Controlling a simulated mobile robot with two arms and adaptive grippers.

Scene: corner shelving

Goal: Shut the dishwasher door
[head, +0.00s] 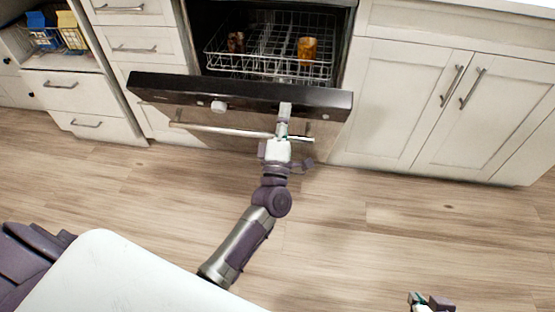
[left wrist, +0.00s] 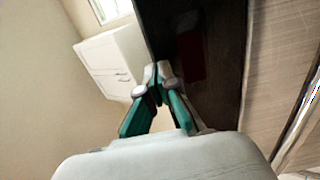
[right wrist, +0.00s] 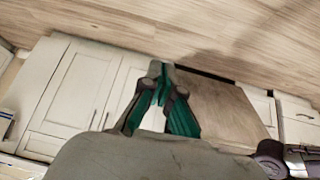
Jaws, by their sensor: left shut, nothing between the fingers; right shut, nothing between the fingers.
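The dishwasher door (head: 165,85) is partly open, tilted outward, with its dark top panel toward me and a long bar handle (head: 215,128) across its front. Its dark panel also fills part of the left wrist view (left wrist: 220,75). My left gripper (head: 285,108) is shut and empty at the door's front, right of centre, by the top panel and over the handle. Whether it touches the door I cannot tell. My right gripper (head: 430,300) is shut and empty, low at the right over the floor, apart from the door; the right wrist view shows its closed fingertips (right wrist: 160,75).
Inside the dishwasher, a wire rack (head: 270,66) holds a dark brown item (head: 236,42) and an amber item (head: 307,48). White cabinets (head: 400,100) stand to the right and drawers (head: 135,48) to the left. The wooden floor (head: 400,235) in front is clear.

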